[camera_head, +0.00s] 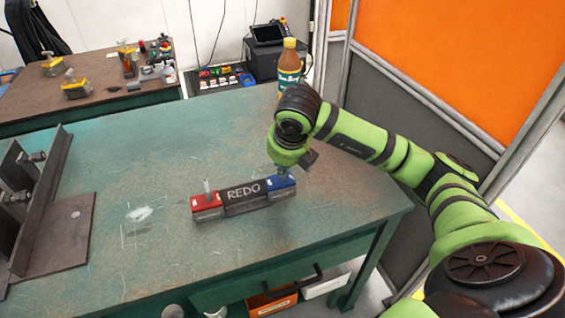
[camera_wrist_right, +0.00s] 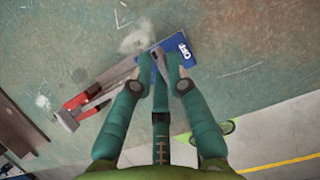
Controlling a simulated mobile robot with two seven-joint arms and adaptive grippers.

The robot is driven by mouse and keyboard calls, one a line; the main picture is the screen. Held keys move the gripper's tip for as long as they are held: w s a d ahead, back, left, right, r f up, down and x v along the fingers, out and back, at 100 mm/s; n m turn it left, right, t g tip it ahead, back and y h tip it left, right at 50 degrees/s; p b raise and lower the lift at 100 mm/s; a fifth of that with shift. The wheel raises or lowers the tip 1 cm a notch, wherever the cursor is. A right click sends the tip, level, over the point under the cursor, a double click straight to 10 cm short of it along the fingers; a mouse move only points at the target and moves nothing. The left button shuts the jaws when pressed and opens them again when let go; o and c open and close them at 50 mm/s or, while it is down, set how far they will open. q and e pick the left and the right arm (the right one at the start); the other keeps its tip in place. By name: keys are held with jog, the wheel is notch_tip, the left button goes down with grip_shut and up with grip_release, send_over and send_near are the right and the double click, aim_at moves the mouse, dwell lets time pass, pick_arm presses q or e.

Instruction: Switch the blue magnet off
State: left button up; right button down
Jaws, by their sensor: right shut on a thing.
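The blue magnet (camera_head: 281,184) sits on the workbench at the right end of a dark piece marked REDO (camera_head: 243,192). In the right wrist view the blue magnet (camera_wrist_right: 178,50) shows white lettering on its top, too small to read surely. The red magnet (camera_head: 206,203) is at the left end, with a thin lever standing upright. My right gripper (camera_head: 284,172) is down at the blue magnet. In the right wrist view my right gripper (camera_wrist_right: 160,66) has its fingers closed in on a narrow part, apparently the magnet's lever, mostly hidden. My left gripper is not in view.
A steel angle fixture (camera_head: 60,215) stands on the left of the workbench (camera_head: 150,160). A bottle (camera_head: 290,66) stands at the back, behind my right arm. An orange and grey partition (camera_head: 460,60) is on the right.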

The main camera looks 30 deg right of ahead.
jog(key=c, duration=1.2)
grip_release()
jog(key=shift+r, duration=0.1)
jog(key=v, duration=1.2)
jog(key=shift+a, duration=0.1)
